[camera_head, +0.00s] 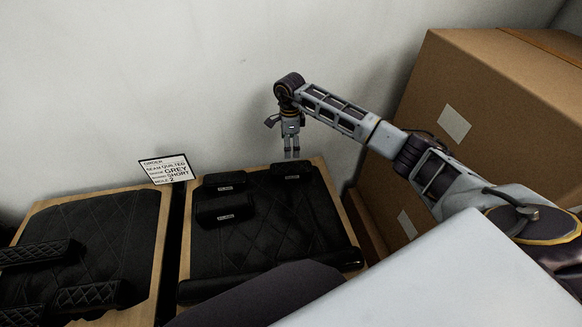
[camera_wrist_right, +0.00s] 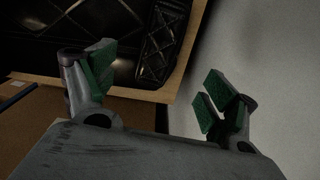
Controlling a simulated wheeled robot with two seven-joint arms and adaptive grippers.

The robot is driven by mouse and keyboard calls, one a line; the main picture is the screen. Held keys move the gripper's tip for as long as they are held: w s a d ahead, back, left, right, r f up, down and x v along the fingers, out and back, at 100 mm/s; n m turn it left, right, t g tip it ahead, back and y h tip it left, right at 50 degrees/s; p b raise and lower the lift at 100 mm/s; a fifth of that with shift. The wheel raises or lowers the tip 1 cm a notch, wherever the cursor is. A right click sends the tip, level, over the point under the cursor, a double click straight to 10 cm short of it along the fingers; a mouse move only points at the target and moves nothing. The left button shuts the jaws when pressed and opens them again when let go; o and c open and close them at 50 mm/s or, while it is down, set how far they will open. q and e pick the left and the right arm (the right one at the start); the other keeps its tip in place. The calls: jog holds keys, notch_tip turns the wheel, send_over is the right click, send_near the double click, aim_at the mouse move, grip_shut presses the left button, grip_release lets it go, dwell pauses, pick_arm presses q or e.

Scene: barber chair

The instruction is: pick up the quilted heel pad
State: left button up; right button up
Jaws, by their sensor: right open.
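My right gripper (camera_head: 291,154) is open and empty, pointing down at the back edge of the right wooden tray, close to a black labelled pad (camera_head: 291,171). In the right wrist view its green-lined fingers (camera_wrist_right: 155,88) are spread apart. A narrow black pad with diamond quilting (camera_wrist_right: 163,42) lies beyond the fingers, near the tray's wooden rim, not between them. In the head view, black quilted pads lie on the left tray, one at its left side (camera_head: 36,253) and one at its front (camera_head: 88,296). I cannot tell which is the heel pad. My left gripper is not visible.
Two more labelled black pads (camera_head: 225,211) and a long black roll lie on the right tray (camera_head: 343,218). An order card (camera_head: 166,169) stands behind the trays, reading quilted, grey, short. A large cardboard box (camera_head: 490,120) stands right; a wall is close behind.

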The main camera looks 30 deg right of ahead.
jog(key=shift+s+a+r, duration=0.1)
jog(key=shift+s+r, duration=0.05)
send_over(291, 167)
jog(key=f, duration=0.7)
jog(key=shift+a+f+p, duration=0.2)
jog(key=shift+f+p, duration=0.15)
jog(key=shift+f, duration=0.45)
jog(key=shift+s+d+f+p, duration=0.15)
jog(key=shift+f+p, duration=0.3)
jog(key=shift+f, duration=2.1)
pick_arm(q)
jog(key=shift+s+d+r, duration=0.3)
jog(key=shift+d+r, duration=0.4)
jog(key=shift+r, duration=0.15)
pick_arm(e)
jog(key=shift+f, duration=0.1)
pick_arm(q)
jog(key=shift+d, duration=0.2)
